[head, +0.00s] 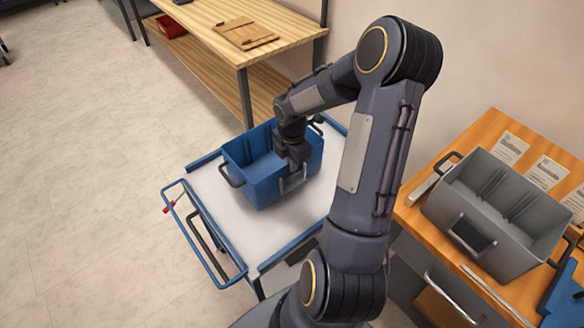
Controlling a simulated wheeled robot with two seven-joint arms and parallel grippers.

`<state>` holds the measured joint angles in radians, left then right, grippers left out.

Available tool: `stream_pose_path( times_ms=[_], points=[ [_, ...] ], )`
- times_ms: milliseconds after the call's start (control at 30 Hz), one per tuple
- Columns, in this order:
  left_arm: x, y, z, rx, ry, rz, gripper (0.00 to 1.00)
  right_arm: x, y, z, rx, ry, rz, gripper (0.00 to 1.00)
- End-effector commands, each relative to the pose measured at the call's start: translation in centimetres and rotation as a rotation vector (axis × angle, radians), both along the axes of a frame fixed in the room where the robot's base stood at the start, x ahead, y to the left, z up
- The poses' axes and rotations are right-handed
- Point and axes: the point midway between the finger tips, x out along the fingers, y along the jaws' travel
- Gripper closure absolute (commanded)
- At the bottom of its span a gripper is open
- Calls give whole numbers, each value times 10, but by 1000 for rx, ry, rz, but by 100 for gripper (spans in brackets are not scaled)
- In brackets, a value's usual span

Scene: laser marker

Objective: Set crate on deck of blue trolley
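A blue crate (252,186) with grey handles sits upright over the white deck (215,195) of the blue trolley (178,222). It looks to rest on the deck, at its back part, slightly turned; its underside is hidden. My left gripper is out of view.
A grey crate (480,216) stands on an orange wooden bench (424,212) at the right, beside paper sheets (510,147). A wooden table (205,20) with a lower shelf stands behind the trolley.

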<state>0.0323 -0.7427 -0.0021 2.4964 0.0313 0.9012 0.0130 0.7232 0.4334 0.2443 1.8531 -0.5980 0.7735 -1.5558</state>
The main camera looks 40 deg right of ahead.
Motion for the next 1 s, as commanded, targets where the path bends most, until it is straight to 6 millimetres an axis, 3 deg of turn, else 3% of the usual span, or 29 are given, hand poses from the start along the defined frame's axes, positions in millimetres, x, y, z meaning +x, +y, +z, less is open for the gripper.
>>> stream_pose_path(
  times_ms=[167,533,733,1000],
  points=[
    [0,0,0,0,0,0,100,-1,1,-24,2,3,0,100],
    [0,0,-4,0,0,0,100,-1,1,-30,1,2,0,100],
    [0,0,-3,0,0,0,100,-2,1,-29,3,5,0,75],
    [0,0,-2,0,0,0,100,-2,1,-28,1,4,0,75]
  ],
)
